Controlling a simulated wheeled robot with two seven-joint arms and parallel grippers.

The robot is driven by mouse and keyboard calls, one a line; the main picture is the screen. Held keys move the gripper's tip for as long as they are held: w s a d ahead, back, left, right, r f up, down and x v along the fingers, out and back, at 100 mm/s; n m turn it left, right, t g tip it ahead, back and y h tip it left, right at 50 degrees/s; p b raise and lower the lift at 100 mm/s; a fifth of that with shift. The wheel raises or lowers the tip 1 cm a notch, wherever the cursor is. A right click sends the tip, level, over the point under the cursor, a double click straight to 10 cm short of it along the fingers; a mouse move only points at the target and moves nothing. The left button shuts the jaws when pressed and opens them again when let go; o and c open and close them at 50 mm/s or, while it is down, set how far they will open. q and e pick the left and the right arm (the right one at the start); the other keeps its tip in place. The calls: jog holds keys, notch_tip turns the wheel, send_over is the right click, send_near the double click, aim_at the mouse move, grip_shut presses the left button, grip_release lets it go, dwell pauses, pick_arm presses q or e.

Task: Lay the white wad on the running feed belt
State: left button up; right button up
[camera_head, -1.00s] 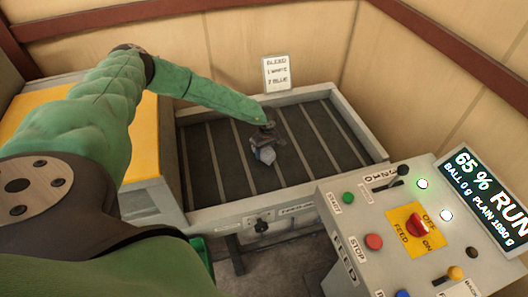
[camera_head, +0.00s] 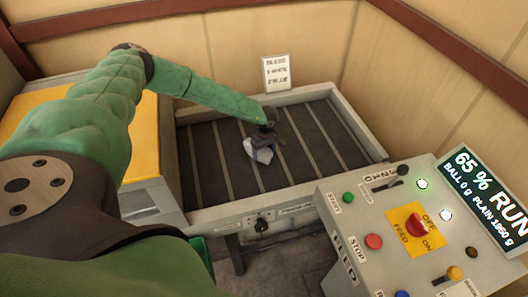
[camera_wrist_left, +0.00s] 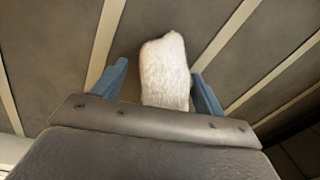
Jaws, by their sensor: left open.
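The white wad (camera_head: 262,154) lies at the dark slatted feed belt (camera_head: 210,160), just under my left gripper (camera_head: 266,144). In the left wrist view the wad (camera_wrist_left: 164,70) sits between the two blue fingers of the left gripper (camera_wrist_left: 158,85), with a gap beside each finger. The left gripper is open. The belt (camera_wrist_left: 60,40) shows behind the wad with its pale slats. The wad's lower end is hidden behind the gripper body. My right gripper is not in view.
A grey frame (camera_head: 240,209) surrounds the belt. A sign (camera_head: 276,73) stands at its back edge. A control panel (camera_head: 395,226) with buttons, a red feed switch (camera_head: 418,225) and a display (camera_head: 486,190) reading 65 % RUN stands at the right front. Bare belt lies on both sides of the wad.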

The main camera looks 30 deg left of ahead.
pick_arm(q)
notch_tip(320, 180, up, 12)
jog(key=b, duration=0.5)
jog(key=shift+w+d+r+b, duration=0.15)
jog(key=shift+w+b, duration=0.25)
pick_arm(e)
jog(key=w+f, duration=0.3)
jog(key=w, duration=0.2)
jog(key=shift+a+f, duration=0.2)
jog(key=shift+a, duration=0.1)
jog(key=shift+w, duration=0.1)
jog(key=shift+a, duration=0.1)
